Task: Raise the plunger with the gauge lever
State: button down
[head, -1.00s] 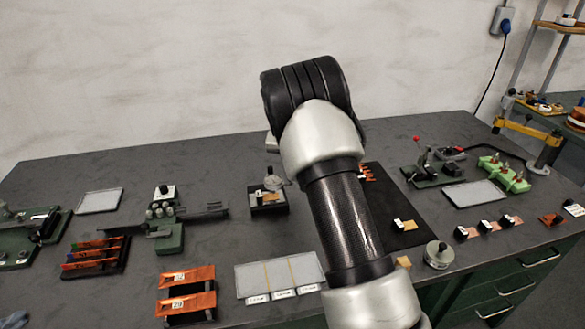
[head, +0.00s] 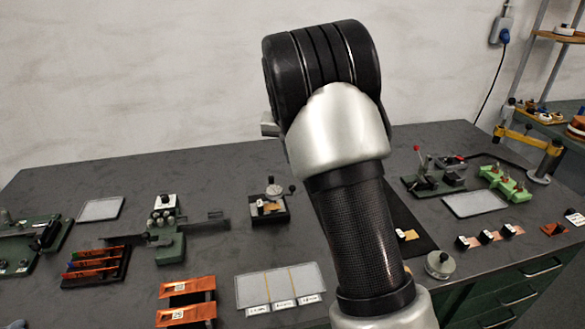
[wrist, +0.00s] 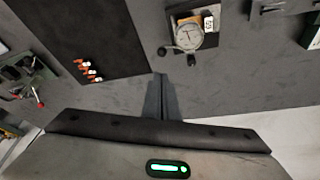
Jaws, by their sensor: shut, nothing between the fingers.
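The dial gauge (head: 273,191) stands on a dark base (head: 262,219) near the middle of the table. In the wrist view the round pale gauge face (wrist: 188,37) shows from above, with a white number tag (wrist: 209,23) beside it. A lever with a black ball end (wrist: 162,51) sticks out at its side; a second dark knob (wrist: 191,60) shows below the dial. The plunger cannot be made out clearly. My gripper (wrist: 161,78) is shut and empty, its fingertips apart from the gauge in the picture, below the lever ball. In the head view my arm hides the gripper.
A black mat (wrist: 85,35) with small orange-and-white pieces (wrist: 88,70) lies left of the gauge in the wrist view. A green fixture (head: 168,240) stands left of the gauge in the head view, a divided tray (head: 243,290) in front. Bare table surrounds the gauge.

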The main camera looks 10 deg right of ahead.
jog(key=v, duration=0.6)
jog(key=s+r+n+y+p, duration=0.2)
jog(key=s+r+p, duration=0.3)
jog(key=s+r, duration=1.1)
jog(key=s+a+f+n+t+p, duration=0.1)
jog(key=s+a+n+p, duration=0.1)
jog(key=s, duration=1.9)
jog(key=shift+s+f+n+t+p, duration=0.3)
jog(key=shift+s+f+t+p, duration=0.1)
jog(key=shift+p, duration=0.25)
